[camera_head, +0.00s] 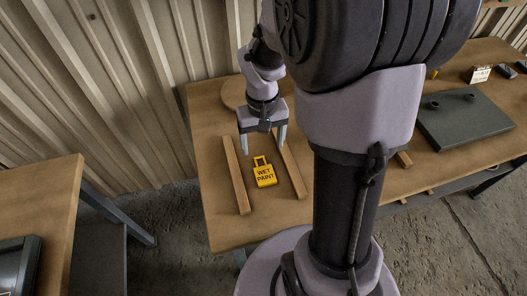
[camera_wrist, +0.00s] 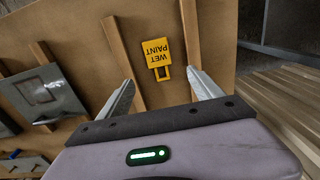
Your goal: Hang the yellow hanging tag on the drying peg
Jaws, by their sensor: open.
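The yellow hanging tag (camera_head: 265,174), marked WET PAINT, lies flat on the wooden table between two wooden strips. Its loop handle points toward my gripper (camera_head: 262,146), which is above the table just behind the tag. In the wrist view, the tag (camera_wrist: 156,50) lies ahead of my gripper (camera_wrist: 163,81), with its handle nearest the gap between the fingers. The fingers are spread apart with nothing between them. I cannot make out the drying peg for certain in either view; my arm hides part of the table.
Wooden strips (camera_head: 236,175) (camera_head: 293,172) flank the tag. A dark grey plate (camera_head: 466,130) with two short round studs lies at the right, near a white card (camera_head: 481,74). A corrugated wall (camera_head: 130,90) stands behind. Another table (camera_head: 40,200) is at the left, across a gap.

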